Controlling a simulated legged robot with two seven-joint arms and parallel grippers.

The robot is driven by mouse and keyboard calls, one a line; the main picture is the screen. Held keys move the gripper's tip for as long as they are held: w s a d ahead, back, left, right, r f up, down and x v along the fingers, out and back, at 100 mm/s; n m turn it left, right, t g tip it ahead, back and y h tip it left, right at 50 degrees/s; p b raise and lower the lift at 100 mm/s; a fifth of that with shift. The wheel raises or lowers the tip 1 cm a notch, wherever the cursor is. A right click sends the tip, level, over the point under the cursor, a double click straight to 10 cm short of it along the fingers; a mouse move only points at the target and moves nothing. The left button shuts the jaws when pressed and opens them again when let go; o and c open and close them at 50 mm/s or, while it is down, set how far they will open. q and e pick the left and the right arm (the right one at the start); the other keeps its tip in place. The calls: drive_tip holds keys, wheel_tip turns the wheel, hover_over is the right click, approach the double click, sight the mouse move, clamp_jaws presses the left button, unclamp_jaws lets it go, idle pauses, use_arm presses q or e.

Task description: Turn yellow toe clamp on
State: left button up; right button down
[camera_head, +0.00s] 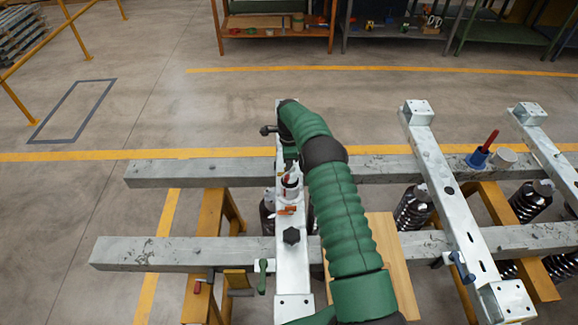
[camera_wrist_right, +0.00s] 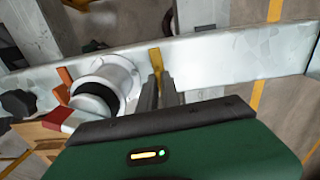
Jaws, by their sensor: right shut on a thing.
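The yellow toe clamp's handle (camera_wrist_right: 155,58) shows in the right wrist view as a narrow upright yellow piece against the pale metal beam (camera_wrist_right: 225,62). My right gripper (camera_wrist_right: 161,84) is shut on it, with its dark fingers on the lower part of the handle. In the head view my green right arm reaches up over the same beam (camera_head: 292,268). It hides the yellow clamp there, and the fingertips cannot be made out. My left gripper is not in view.
Close left of the fingers is a white round fitting (camera_wrist_right: 104,82), with an orange handle (camera_wrist_right: 64,84) and red handle (camera_wrist_right: 76,118) beyond. More beams with insulators stand right. Open floor lies left.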

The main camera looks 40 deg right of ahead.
drive_tip(key=n, duration=0.4)
drive_tip(key=shift+d+r+n, duration=0.15)
drive_tip(key=shift+n, duration=0.25)
drive_tip(key=n, duration=0.4)
drive_tip(key=shift+w, duration=0.1)
drive_tip(key=n, duration=0.4)
drive_tip(key=shift+r+n, duration=0.1)
drive_tip(key=shift+n, duration=2.1)
drive_tip(key=shift+w, duration=0.1)
drive_tip(key=c, duration=1.7)
unclamp_jaws()
drive_tip(key=shift+o, duration=0.7)
drive_tip(key=shift+f, duration=0.2)
wheel_tip(320, 180, up, 17)
